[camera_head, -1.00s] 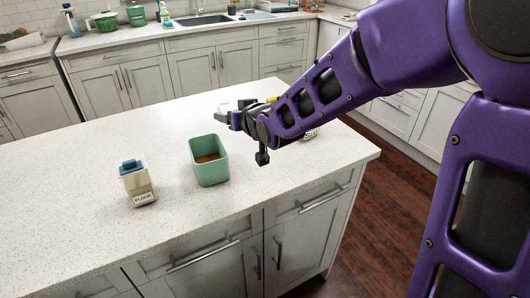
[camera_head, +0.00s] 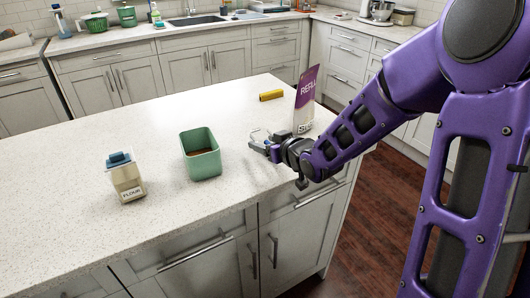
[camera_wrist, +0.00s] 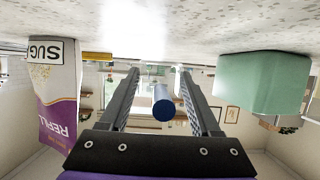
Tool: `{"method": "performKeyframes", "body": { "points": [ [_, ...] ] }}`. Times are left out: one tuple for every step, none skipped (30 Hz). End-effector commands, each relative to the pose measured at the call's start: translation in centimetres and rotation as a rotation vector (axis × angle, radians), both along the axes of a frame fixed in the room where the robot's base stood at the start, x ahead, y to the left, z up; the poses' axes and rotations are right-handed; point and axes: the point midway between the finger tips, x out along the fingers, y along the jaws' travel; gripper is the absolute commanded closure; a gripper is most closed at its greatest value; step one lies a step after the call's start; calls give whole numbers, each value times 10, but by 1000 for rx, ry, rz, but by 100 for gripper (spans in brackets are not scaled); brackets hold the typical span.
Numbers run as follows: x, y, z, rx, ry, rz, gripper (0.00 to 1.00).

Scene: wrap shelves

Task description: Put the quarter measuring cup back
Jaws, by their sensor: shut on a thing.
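My gripper (camera_head: 262,145) is low over the right part of the island counter, right of the green canister. In the wrist view, a blue round-ended piece, seemingly the measuring cup's handle (camera_wrist: 163,103), sits between my fingers (camera_wrist: 158,95). My gripper is shut on it. The cup's bowl is hard to make out; a small pale metallic shape (camera_head: 258,134) shows at the fingertips in the head view. The green canister (camera_head: 203,165) is open-topped with brown contents. It also shows in the wrist view (camera_wrist: 262,85).
A flour container (camera_head: 126,180) with a blue lid stands at left. A purple and white sugar refill bag (camera_head: 305,100) stands upright behind my gripper, also in the wrist view (camera_wrist: 55,95). A yellow item (camera_head: 271,95) lies near the far edge. The island counter (camera_head: 85,235) is clear at front left.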

Motion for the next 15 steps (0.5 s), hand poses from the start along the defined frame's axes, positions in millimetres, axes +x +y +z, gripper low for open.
{"method": "performKeyframes", "body": {
  "points": [
    [0,0,-12,1,4,1,95],
    [0,0,-17,1,5,1,95],
    [0,0,-21,1,4,1,95],
    [0,0,-23,0,2,1,95],
    [0,0,-23,1,2,1,95],
    [0,0,-23,0,0,0,95],
    [0,0,-22,0,0,0,95],
    [0,0,-22,0,0,0,95],
    [0,0,-22,0,0,0,95],
    [0,0,-22,0,0,0,95],
    [0,0,-22,0,0,0,95],
    [0,0,-23,0,0,0,95],
    [0,0,-24,0,0,0,95],
    [0,0,-25,0,0,0,95],
    [0,0,-27,0,0,0,95]
  ]
}}
